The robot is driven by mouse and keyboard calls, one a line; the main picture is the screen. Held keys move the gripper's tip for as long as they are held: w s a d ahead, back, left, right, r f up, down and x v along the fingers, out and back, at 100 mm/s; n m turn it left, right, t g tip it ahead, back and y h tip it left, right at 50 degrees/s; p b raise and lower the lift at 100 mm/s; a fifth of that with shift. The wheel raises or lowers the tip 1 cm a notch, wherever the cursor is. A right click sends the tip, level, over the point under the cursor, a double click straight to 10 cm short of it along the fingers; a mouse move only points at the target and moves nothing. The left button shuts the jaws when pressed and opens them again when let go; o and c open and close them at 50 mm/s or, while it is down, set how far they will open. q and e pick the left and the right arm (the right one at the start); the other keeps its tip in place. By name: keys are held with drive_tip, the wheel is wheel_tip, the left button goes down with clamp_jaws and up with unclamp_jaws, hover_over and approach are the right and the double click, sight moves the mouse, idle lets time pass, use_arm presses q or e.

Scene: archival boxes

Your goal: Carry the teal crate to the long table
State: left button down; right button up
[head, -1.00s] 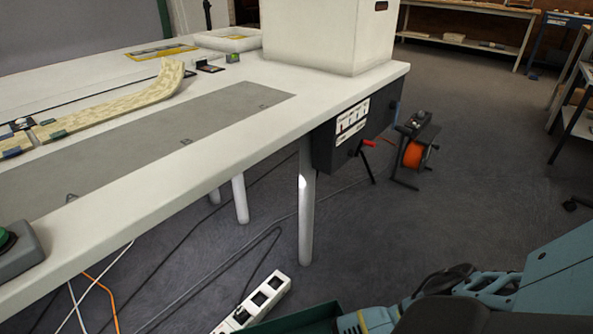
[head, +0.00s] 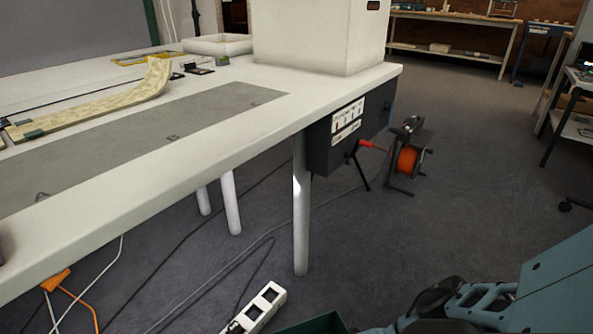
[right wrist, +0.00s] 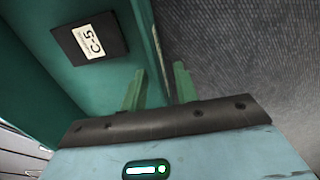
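The teal crate (head: 318,324) shows only as a dark green corner at the bottom edge of the head view. In the right wrist view its teal wall and inside (right wrist: 105,78) fill the left part. My right gripper (right wrist: 160,84) has one finger on each side of the crate's wall and appears shut on it. Most of the crate is hidden. A long white table (head: 200,148) stands ahead and to the left in the head view. My left gripper is not in view.
A dark plate labelled C-5 (right wrist: 90,40) lies against teal inside the crate. A large white box (head: 315,40) stands on the table's far corner. A power strip (head: 257,308), cables and an orange cable reel (head: 407,158) are on the floor. Open floor lies to the right.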

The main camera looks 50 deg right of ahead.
clamp_jaws()
idle(1.4)
